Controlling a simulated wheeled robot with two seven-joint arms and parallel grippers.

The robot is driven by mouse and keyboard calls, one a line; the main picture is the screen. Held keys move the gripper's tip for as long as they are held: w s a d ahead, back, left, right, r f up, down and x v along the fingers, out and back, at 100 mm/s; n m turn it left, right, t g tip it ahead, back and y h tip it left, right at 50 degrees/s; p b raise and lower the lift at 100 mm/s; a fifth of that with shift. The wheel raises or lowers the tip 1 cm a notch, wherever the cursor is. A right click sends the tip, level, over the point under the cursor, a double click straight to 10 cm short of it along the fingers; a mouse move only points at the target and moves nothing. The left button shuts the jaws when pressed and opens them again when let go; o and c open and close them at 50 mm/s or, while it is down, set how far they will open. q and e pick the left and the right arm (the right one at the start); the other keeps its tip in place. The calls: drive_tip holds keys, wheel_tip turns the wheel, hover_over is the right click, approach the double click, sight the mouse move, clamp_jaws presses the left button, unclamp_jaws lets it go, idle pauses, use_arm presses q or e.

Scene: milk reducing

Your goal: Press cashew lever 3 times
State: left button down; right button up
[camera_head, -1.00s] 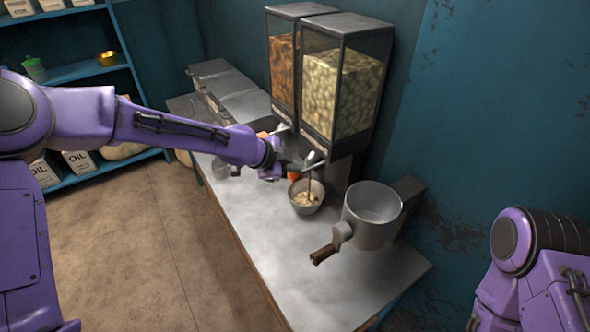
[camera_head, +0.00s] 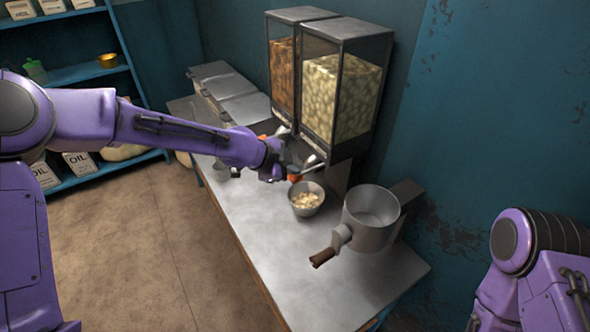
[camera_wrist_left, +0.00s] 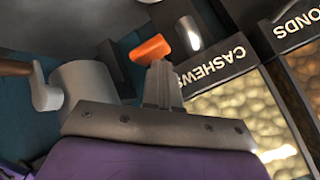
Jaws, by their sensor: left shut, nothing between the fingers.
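The cashew dispenser (camera_head: 345,85) stands at the back of the counter, with pale nuts behind its clear front. In the left wrist view its label reads CASHEWS (camera_wrist_left: 212,66). Its orange lever handle (camera_wrist_left: 150,48) lies just beyond the tips of my left gripper (camera_wrist_left: 160,72); I cannot tell whether they touch. In the head view the orange lever (camera_head: 294,178) shows beside my left gripper (camera_head: 288,172), which is shut and empty. A small metal bowl (camera_head: 307,209) with cashews in it sits below the dispenser. My right gripper is out of view.
The almond dispenser (camera_head: 283,75) stands to the left of the cashew one. A metal pot with a brown-handled crank (camera_head: 370,220) is at the right of the counter. Lidded metal bins (camera_head: 235,95) stand behind my left arm. The front counter (camera_head: 330,290) is clear.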

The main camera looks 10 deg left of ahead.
use_arm(q)
drive_tip(key=shift+r+p, duration=0.8)
drive_tip(key=shift+r, duration=0.25)
wheel_tip(320, 180, up, 5)
drive_tip(key=p, duration=0.4)
